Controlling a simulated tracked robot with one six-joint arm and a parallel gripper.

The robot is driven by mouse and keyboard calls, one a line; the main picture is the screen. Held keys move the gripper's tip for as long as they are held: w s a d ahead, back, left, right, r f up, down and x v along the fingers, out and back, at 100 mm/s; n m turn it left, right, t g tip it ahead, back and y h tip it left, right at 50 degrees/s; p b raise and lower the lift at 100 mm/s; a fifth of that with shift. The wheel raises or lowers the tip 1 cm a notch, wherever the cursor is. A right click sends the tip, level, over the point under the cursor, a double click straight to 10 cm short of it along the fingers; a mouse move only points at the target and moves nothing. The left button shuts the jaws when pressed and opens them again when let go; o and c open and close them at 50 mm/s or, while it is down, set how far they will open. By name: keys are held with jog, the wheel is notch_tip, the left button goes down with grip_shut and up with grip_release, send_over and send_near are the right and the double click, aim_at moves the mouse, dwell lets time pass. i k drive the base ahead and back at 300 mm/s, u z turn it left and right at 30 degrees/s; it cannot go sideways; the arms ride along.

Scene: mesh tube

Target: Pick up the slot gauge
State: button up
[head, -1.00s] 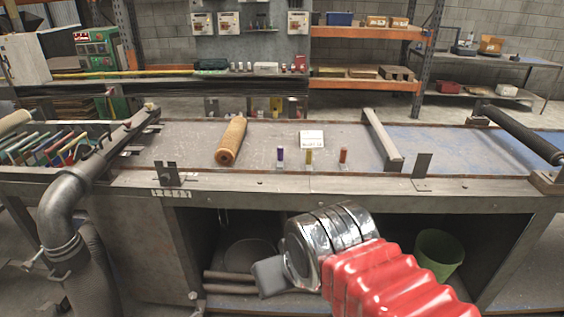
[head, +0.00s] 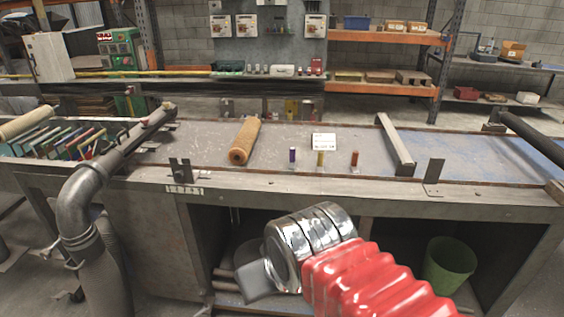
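I cannot tell for certain which thing is the slot gauge. Three small upright pieces stand in a row near the bench's front edge: a purple one (head: 292,155), a yellow one (head: 320,158) and an orange-red one (head: 354,159). A white card (head: 323,141) with print too small to read is behind them. My gripper (head: 256,281) shows only as a grey piece beyond the chrome wrist, low in front of the bench and apart from the pieces. Its fingertips cannot be made out clearly, and nothing held is visible.
The bench top (head: 210,150) bears a brown roll (head: 244,141) and a metal crossbar (head: 395,145). Upright brackets (head: 180,170) stand along its front edge. A bent grey pipe (head: 85,195) is at left. A green bin (head: 449,264) is in the open space below.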

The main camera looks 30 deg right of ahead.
aim_at(291, 150)
jog(key=i, duration=1)
